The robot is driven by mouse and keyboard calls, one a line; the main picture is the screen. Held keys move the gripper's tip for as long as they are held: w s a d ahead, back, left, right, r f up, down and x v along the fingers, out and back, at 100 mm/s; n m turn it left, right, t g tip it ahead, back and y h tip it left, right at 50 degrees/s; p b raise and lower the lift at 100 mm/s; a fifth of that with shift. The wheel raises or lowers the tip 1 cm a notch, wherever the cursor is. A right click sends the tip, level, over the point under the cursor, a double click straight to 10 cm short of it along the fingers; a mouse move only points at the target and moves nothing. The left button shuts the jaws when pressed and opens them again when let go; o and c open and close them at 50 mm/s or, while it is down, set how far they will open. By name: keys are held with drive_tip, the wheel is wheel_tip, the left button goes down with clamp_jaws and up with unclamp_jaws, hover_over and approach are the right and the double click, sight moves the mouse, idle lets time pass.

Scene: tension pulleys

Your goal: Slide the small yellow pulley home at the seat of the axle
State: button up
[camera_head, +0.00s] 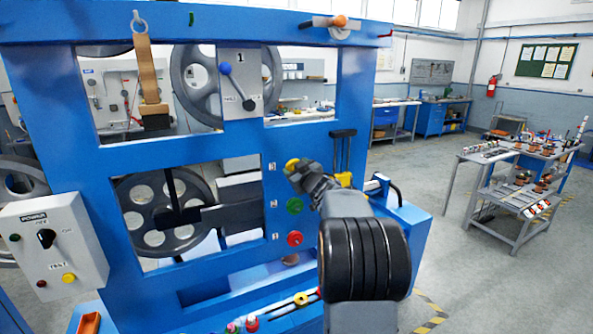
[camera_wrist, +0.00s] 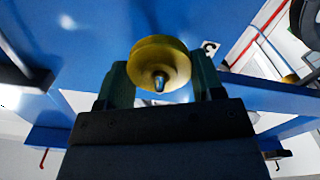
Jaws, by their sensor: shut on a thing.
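The small yellow pulley (camera_head: 292,164) is at the upper right of the blue frame, beside the label 3. In the wrist view the yellow pulley (camera_wrist: 153,56) sits between the two fingers of my gripper (camera_wrist: 160,84), which is shut on it. A metal axle tip (camera_wrist: 159,82) shows at the middle of the pulley, so the pulley appears to be around the axle. The seat behind the pulley is hidden, and I cannot tell whether the pulley touches it. In the head view my gripper (camera_head: 301,170) reaches the pulley from the right.
A green pulley (camera_head: 294,206) and a red pulley (camera_head: 295,238) are below on the same blue post (camera_head: 272,130). A black and yellow part (camera_head: 343,178) stands close to the right of my gripper. A grey cart (camera_head: 520,160) with parts is farther right.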

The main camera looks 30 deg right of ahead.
drive_tip(key=o, duration=1)
drive_tip(key=shift+w, duration=0.1)
drive_tip(key=shift+o, duration=0.2)
drive_tip(key=s+a+b, duration=0.2)
drive_tip(key=s, duration=1.1)
drive_tip(key=shift+s, duration=0.35)
